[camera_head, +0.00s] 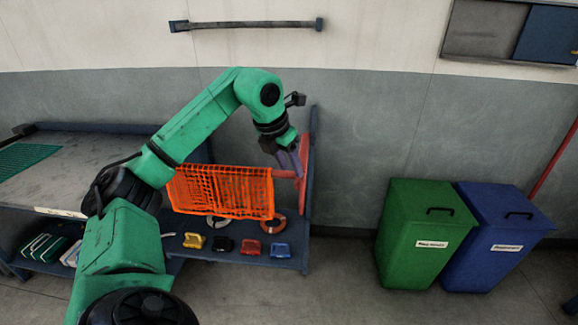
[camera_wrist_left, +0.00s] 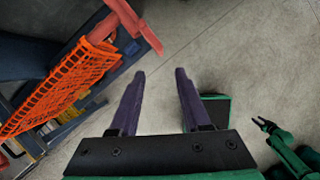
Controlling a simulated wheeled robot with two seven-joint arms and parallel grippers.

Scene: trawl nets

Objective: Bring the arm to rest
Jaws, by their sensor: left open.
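My left arm is green and comes in from the left, bent high over the bench in the head view. Its gripper (camera_head: 288,160) hangs fingers-down beside a red bar on a blue post, at the right end of the orange net. In the left wrist view the two dark purple fingers (camera_wrist_left: 161,76) stand apart with bare floor between them, so the gripper is open and empty.
The orange mesh net (camera_head: 222,192) hangs from a red bar (camera_head: 288,173) close to my left gripper. A shelf (camera_head: 262,259) below holds several small coloured items. A green bin (camera_head: 422,235) and a blue bin (camera_head: 503,238) stand right. Floor between is clear.

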